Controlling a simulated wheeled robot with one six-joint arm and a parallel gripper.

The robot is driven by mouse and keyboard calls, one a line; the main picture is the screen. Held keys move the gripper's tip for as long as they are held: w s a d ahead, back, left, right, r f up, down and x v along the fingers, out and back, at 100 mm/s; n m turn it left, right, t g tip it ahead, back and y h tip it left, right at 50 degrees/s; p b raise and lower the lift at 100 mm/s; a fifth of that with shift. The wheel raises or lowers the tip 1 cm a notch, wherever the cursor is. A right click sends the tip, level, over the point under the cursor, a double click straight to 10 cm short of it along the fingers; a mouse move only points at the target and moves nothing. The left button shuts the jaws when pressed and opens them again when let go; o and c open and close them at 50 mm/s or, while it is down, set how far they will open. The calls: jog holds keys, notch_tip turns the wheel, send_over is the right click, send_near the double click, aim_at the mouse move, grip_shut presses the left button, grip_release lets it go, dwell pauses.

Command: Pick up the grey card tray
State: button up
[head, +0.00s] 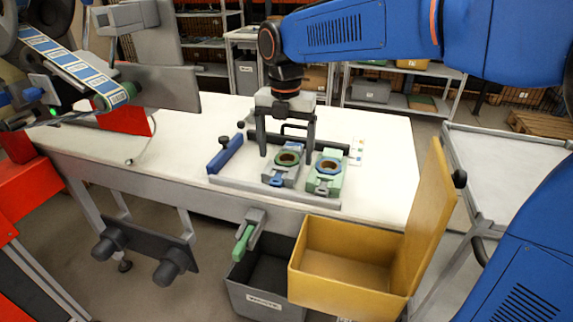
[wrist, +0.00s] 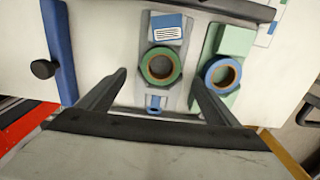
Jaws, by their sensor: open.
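The grey card tray (head: 290,177) lies on the white table in the head view, with a green-rimmed tape reel (head: 289,158) and a blue tab at its near end. In the wrist view the grey card tray (wrist: 174,96) is centred, with the green reel (wrist: 161,65) and a blue label card (wrist: 167,28) on it. My gripper (head: 287,153) is open and points down over the tray. In the wrist view my gripper (wrist: 158,76) has one finger on each side of the tray, with nothing held. Whether the fingers touch the tray cannot be told.
A green tray (head: 326,184) with a blue-rimmed reel stands close on the right. A blue rail (head: 225,155) is at the left, and a dark bar runs behind. A yellow box (head: 345,265) and a grey bin (head: 262,300) stand below the table's front edge.

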jog(key=shift+f, duration=1.35)
jog(key=shift+c, duration=0.3)
jog(key=c, duration=1.2)
jog(key=shift+r, duration=0.1)
